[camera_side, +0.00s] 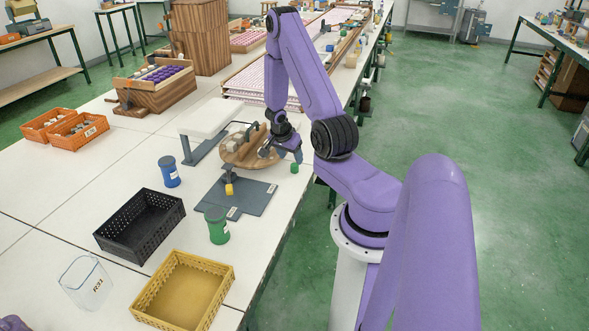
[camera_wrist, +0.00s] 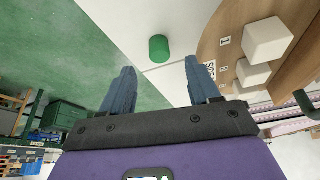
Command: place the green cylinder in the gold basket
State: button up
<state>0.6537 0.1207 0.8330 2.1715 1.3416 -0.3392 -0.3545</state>
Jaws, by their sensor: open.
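The small green cylinder (camera_side: 295,168) stands on the white table near its right edge, beside the round wooden board. In the wrist view the green cylinder (camera_wrist: 159,48) lies ahead of the fingertips, between their lines and apart from them. My gripper (camera_side: 285,152) is just above and behind the cylinder in the side view; in the wrist view my gripper (camera_wrist: 160,82) has its two blue-grey fingers spread with nothing between them. The gold basket (camera_side: 228,268) sits at the front of the table and looks empty.
A round wooden board (camera_side: 238,157) with pale blocks is close to my gripper. A clear container (camera_side: 85,282) is at front left.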

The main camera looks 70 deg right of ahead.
aim_at(294, 165)
jog(key=shift+x, duration=2.75)
grip_shut()
